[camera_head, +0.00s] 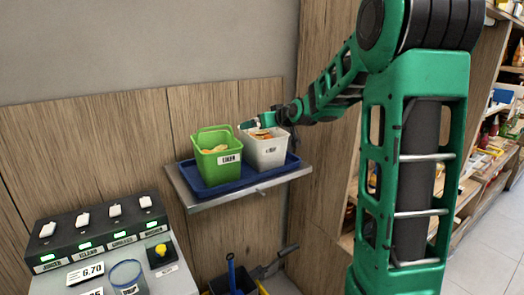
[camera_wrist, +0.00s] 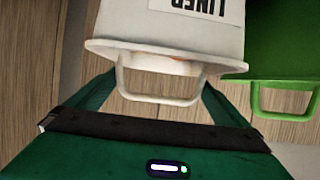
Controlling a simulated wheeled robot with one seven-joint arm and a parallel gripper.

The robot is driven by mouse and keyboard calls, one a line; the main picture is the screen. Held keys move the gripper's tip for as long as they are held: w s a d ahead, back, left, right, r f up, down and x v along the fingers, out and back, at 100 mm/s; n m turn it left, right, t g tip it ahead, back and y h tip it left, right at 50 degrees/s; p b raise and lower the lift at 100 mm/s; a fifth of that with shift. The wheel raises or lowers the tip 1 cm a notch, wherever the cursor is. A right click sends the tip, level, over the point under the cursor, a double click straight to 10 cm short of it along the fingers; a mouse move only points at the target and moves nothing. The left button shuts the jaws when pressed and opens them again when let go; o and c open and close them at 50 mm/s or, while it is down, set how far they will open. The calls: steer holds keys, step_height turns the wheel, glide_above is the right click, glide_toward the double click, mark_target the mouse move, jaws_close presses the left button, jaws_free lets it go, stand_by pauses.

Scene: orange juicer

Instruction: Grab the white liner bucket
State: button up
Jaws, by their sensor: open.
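The white liner bucket (camera_head: 266,153) stands upright at the right on the blue tray, beside the green bucket. In the wrist view the white bucket (camera_wrist: 185,38) appears upside down, with its LINER label, rim and looped handle (camera_wrist: 160,99) showing. My gripper (camera_head: 268,120) is at the top of the white bucket in the head view. In the wrist view my gripper (camera_wrist: 157,90) is open, its green fingers on either side of the handle. I cannot tell whether either finger touches it. The fingertips are partly hidden by the bucket.
The green bucket (camera_head: 217,158) stands close on the left; its handle (camera_wrist: 285,98) shows in the wrist view. Both sit on a blue tray (camera_head: 222,184) on a metal shelf (camera_head: 262,190) against wood panels. A control panel (camera_head: 100,232) is at lower left, stocked shelves (camera_head: 490,130) at right.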

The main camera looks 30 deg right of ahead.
steer(key=c, duration=1.4)
steer(key=shift+r, duration=0.1)
steer(key=shift+c, duration=1.4)
steer(key=shift+r, duration=0.1)
